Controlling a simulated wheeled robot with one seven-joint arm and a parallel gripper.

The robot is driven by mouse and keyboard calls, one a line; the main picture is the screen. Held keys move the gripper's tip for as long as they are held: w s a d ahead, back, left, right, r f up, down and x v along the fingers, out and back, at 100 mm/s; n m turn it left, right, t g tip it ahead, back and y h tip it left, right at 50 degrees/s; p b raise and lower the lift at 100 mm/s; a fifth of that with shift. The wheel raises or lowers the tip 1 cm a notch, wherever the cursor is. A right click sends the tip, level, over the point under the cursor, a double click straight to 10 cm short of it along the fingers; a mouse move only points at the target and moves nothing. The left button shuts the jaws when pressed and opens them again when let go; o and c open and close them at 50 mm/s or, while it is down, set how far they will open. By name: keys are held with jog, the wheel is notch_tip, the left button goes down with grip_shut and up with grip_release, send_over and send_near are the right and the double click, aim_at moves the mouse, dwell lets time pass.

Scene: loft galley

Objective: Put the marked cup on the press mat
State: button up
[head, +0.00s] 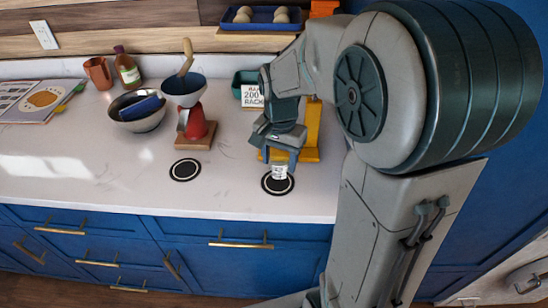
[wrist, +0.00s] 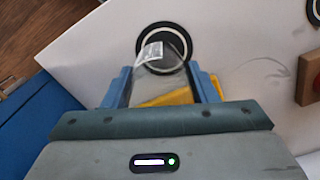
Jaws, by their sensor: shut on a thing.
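The marked cup (head: 279,172) is small and clear, with a white label that faces up in the wrist view (wrist: 150,52). My gripper (head: 279,158) is shut on it, with one blue-grey finger on each side in the wrist view (wrist: 160,80). The cup is over a round black mat with a white ring (head: 266,186), in front of a yellow stand (head: 312,130). This mat also shows behind the cup in the wrist view (wrist: 163,27). I cannot tell whether the cup touches the mat. A second such mat (head: 185,169) lies to the left.
A red dripper stand on a wooden base (head: 197,130) with a blue funnel stands behind the left mat. A grey bowl (head: 138,112), a bottle (head: 127,68) and a green bin with a sign (head: 250,92) stand further back. The white counter (head: 90,165) is clear at front left.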

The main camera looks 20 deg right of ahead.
aim_at(278, 170)
jog(key=shift+w+f, duration=0.35)
jog(key=shift+w, duration=0.1)
jog(key=shift+f, duration=1.95)
jog(key=shift+f, duration=0.2)
jog(key=o, duration=1)
